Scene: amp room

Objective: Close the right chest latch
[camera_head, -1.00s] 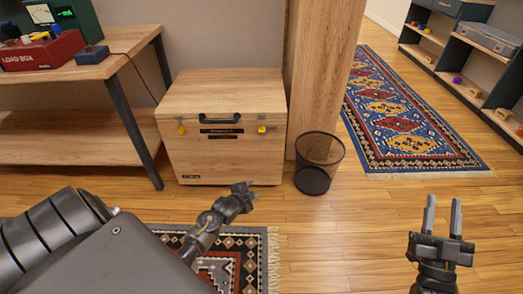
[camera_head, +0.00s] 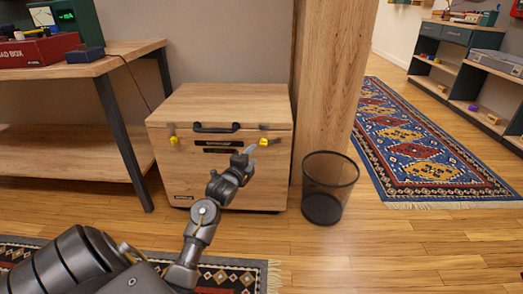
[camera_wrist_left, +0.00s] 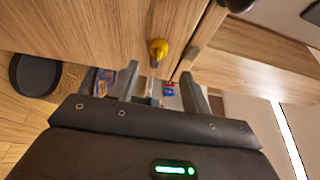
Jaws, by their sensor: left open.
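The wooden chest (camera_head: 225,185) stands against the wall with its lid down in the head view. Its right latch (camera_head: 264,142) is a small yellow piece near the lid seam; whether it is fastened is too small to tell. A matching left latch (camera_head: 173,140) is on the other side. My left gripper (camera_head: 247,154) is in front of the chest, just left of and below the right latch. In the left wrist view the gripper (camera_wrist_left: 160,84) is open and empty, with the yellow latch (camera_wrist_left: 158,47) just beyond its fingertips, apart from them. My right gripper is out of view.
A black mesh bin (camera_head: 328,190) stands right of the chest by a wooden post (camera_head: 334,80). A workbench (camera_head: 105,62) with a red box (camera_head: 38,50) is at the left. Patterned rugs lie in front and at right. The front right floor is clear.

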